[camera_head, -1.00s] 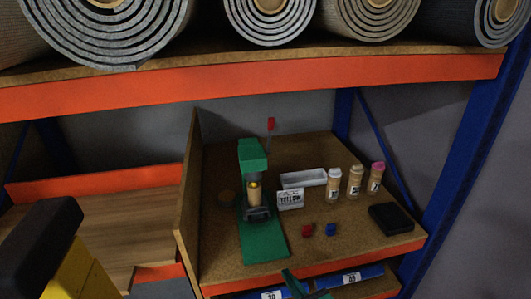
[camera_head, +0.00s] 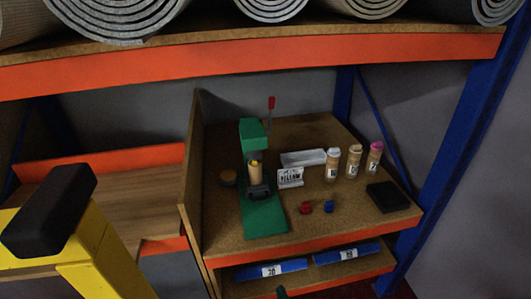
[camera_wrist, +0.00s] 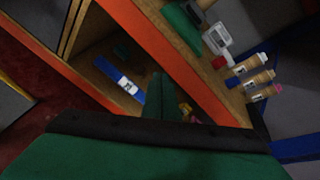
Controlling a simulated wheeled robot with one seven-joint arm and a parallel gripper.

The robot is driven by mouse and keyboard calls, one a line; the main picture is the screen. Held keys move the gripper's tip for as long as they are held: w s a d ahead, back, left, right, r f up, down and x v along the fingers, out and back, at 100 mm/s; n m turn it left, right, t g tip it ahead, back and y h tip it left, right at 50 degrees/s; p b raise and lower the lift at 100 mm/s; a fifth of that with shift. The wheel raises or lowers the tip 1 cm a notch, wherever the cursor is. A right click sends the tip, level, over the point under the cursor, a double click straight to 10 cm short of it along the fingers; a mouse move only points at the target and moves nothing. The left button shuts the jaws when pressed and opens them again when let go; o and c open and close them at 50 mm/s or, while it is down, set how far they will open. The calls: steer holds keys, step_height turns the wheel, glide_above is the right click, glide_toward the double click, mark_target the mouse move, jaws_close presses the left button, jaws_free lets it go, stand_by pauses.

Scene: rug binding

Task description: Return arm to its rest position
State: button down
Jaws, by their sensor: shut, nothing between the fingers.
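My gripper (camera_wrist: 160,95) shows in the wrist view as a narrow green finger beyond a dark bar and a wide green body. It is shut and empty, below the front edge of the workbench shelf (camera_head: 310,240). In the head view only a small green tip (camera_head: 281,292) shows at the bottom edge, in front of the lower shelf. My yellow arm link with a black end fills the lower left of the head view. The rest of the arm is out of view.
A green press (camera_head: 254,140) stands on the bench beside a label card (camera_head: 290,177), a pale tray (camera_head: 303,158), several capped bottles (camera_head: 354,162) and a black box (camera_head: 388,197). Rolled rugs (camera_head: 380,6) lie above. A wooden divider (camera_head: 190,180) rises left.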

steer(key=s+a+f+n+h, duration=0.1)
steer(key=s+n+h, duration=0.1)
steer(key=s+n, duration=0.5)
steer(key=s+a+f+n+h, duration=0.15)
steer(key=s+n, duration=0.25)
steer(key=s, duration=0.5)
steer(key=s+a+r+n, duration=0.2)
steer(key=s+r+n, duration=0.3)
steer(key=s+n, duration=0.1)
steer(key=s+a+r+n+t, duration=0.1)
steer(key=s+a+r+n, duration=0.1)
steer(key=s+r+n, duration=0.3)
steer(key=s+n+y, duration=0.1)
steer(key=s+n, duration=0.1)
steer(key=n, duration=0.2)
steer(key=shift+a+t, duration=0.3)
steer(key=shift+a, duration=0.1)
steer(key=shift+d, duration=0.1)
